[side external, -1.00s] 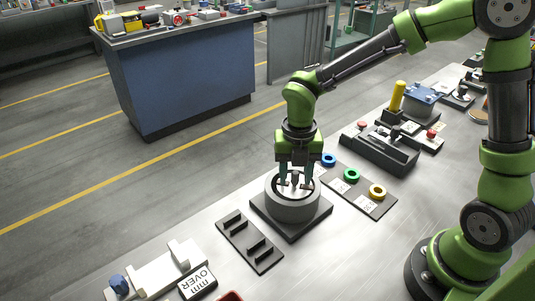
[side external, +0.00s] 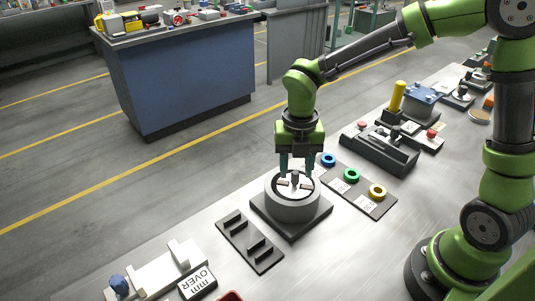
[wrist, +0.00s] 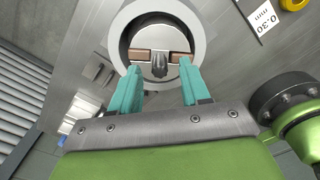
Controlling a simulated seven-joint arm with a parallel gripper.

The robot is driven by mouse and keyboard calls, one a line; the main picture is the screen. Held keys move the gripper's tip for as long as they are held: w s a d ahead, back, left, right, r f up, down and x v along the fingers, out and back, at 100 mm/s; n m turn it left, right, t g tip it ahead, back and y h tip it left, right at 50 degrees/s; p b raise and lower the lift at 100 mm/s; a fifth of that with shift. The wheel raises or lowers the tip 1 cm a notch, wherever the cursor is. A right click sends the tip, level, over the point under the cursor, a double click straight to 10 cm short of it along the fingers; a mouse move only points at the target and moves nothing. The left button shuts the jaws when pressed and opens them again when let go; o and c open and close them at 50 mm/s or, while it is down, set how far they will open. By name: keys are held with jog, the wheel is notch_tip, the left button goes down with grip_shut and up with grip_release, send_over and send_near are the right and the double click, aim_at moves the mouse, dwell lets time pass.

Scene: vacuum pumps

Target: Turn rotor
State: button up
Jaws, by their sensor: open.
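The pump housing (side external: 292,208), a grey open-topped cylinder, stands on a dark square base. The rotor (side external: 295,182) sits inside it, with a dark raised hub in the middle. In the wrist view the rotor (wrist: 158,66) shows brown vanes pointing left and right from the hub, inside the round housing (wrist: 117,32). My gripper (side external: 297,170) is above the housing, pointing down, with its teal fingers apart and nothing between them. In the wrist view the gripper's fingertips (wrist: 159,68) appear on either side of the hub; the side view shows them higher than the rotor.
A dark plate with blue, green and yellow rings (side external: 351,175) lies just right of the pump. A black slotted rack (side external: 249,244) is at its left front. A white fixture (side external: 160,272) and an "OVER" label block (side external: 197,284) lie further left. A dark fixture (side external: 380,150) stands behind right.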

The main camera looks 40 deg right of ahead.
jog(key=shift+r, duration=2.95)
jog(key=shift+r, duration=0.35)
jog(key=shift+c, duration=0.7)
jog(key=shift+r+m, duration=0.7)
jog(key=shift+r, duration=0.1)
jog(key=shift+f, duration=3.5)
jog(key=shift+c, duration=0.3)
